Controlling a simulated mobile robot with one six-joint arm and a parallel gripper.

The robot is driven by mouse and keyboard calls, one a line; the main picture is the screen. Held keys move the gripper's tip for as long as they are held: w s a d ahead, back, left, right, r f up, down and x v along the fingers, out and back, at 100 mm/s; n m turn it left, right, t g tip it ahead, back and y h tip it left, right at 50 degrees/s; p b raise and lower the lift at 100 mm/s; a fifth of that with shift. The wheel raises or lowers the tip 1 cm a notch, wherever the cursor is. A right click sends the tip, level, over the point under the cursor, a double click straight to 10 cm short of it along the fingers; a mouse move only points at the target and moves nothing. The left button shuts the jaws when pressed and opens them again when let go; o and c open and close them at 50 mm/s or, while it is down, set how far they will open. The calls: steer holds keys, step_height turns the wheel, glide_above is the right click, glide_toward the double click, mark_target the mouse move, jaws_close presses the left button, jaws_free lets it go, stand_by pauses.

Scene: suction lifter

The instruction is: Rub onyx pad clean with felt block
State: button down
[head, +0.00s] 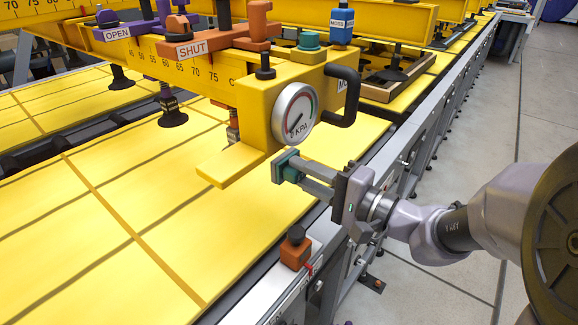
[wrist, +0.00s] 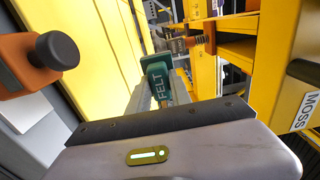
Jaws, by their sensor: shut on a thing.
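Dark suction pads hang under the lifter beam: one (head: 173,119) rests on or just above the sheet, and another (head: 120,82) is farther left. I cannot read which pad is the onyx one. The felt block touches no pad that I can see.
The yellow lifter box (head: 262,105) carries a pressure gauge (head: 294,113) and a black handle (head: 345,95). Orange SHUT (head: 193,47) and purple OPEN (head: 117,33) levers sit on top. An orange block with a black knob (head: 296,250) stands on the rail. Floor is clear at right.

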steer(key=shift+s+d, duration=0.2)
steer(key=shift+v, duration=1.5)
steer(key=shift+a, duration=0.1)
steer(key=shift+x, duration=3.4)
steer(key=shift+x, duration=1)
